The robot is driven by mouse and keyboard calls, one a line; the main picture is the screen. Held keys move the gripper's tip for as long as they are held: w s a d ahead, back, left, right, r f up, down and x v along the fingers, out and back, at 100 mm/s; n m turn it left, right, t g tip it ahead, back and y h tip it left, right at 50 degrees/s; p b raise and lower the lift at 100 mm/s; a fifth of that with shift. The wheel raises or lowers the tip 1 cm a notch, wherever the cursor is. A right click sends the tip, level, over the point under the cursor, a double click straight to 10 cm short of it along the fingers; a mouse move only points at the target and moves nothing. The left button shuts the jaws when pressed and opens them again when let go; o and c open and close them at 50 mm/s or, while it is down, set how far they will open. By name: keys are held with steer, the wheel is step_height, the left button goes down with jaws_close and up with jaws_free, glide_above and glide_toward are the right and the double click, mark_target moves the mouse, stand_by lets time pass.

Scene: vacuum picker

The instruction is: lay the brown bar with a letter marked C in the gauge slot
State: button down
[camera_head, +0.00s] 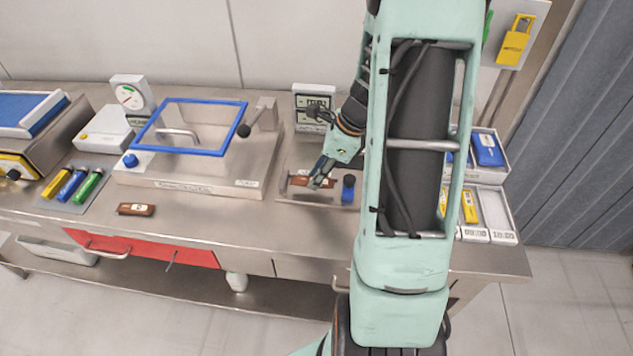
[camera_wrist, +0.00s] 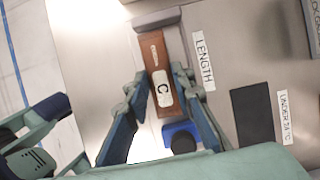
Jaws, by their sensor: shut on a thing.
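The brown bar marked C (camera_wrist: 156,52) lies between a grey end block (camera_wrist: 157,19) and a blue stop with a black knob (camera_wrist: 183,137) in the wrist view, beside a "LENGTH" label. This is the gauge slot on a metal plate (camera_head: 287,200), where the bar (camera_head: 299,181) also shows in the head view. My gripper (camera_wrist: 163,84) is shut on the bar, one finger at each long side by its white C label. In the head view my gripper (camera_head: 318,182) is low over the plate. I cannot tell whether the bar rests fully on the slot floor.
Another brown bar (camera_head: 136,209) lies on the steel bench at left. A blue-framed glass-lidded chamber (camera_head: 195,185) stands left of the gauge plate. A display unit (camera_head: 314,100) stands behind it, and white trays (camera_head: 500,232) sit at right. The bench front is mostly clear.

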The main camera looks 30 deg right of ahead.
steer(key=shift+f, duration=1.4)
steer(key=shift+f, duration=0.2)
steer(key=c, duration=1.7)
jaws_free()
steer(key=shift+o, duration=0.2)
steer(key=shift+r, duration=0.1)
steer(key=shift+r, duration=0.2)
steer(key=v, duration=1.1)
steer(key=shift+r, duration=0.4)
